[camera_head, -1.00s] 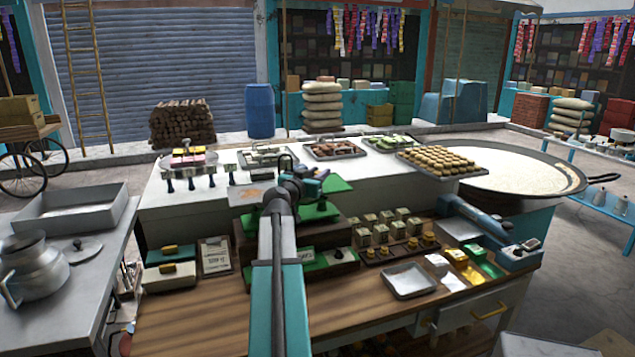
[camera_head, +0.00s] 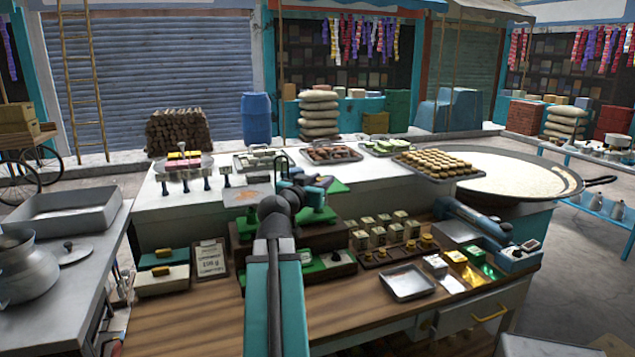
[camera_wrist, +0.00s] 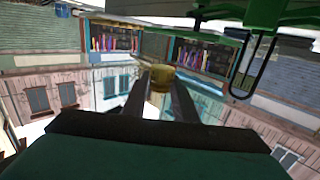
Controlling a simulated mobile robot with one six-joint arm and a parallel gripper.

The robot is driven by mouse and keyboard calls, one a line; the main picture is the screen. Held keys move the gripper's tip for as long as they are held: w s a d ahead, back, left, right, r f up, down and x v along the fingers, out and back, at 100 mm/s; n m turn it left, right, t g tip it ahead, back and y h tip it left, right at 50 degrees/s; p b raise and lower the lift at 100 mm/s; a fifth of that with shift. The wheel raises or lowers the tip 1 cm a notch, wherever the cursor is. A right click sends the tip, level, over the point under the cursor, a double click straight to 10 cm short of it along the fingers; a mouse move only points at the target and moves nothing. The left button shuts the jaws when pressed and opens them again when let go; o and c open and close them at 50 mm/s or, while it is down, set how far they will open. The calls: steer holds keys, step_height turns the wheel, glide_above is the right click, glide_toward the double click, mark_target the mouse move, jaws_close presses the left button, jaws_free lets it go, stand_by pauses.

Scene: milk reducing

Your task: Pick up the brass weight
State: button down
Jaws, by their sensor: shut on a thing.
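In the wrist view, my gripper (camera_wrist: 161,98) has its two dark fingers closed on the sides of a brass weight (camera_wrist: 163,76). The weight is small, round and gold-coloured, and sits at the fingertips. In the head view, my arm reaches forward over the counter towards a balance with green pans (camera_head: 318,216), and hides my fingers and the held weight. More small brass weights stand in a dark wooden tray (camera_head: 388,258) on the counter, right of the arm.
A metal tray (camera_head: 408,283) lies in front of the weights. Wrapped blocks (camera_head: 362,240) stand behind them. A clipboard (camera_head: 208,259) and two boxes lie left of the balance. A wide pan (camera_head: 515,176) is at the right. The wooden counter front (camera_head: 190,325) is clear.

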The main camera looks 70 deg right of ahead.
steer(key=shift+s+a+f+b, duration=0.15)
steer(key=shift+s+a+b, duration=0.15)
steer(key=shift+a+b, duration=0.25)
steer(key=a+b, duration=0.1)
steer(key=b, duration=0.1)
steer(key=s+a+b, duration=0.1)
steer(key=b, duration=0.1)
steer(key=s+a+b, duration=0.1)
steer(key=b, duration=0.2)
steer(key=shift+a+r, duration=0.25)
steer(key=shift+r, duration=0.1)
steer(key=shift+s+a+r, duration=0.1)
steer(key=shift+r, duration=0.15)
step_height(320, 180, up, 10)
steer(key=p, duration=1)
steer(key=shift+f, duration=0.2)
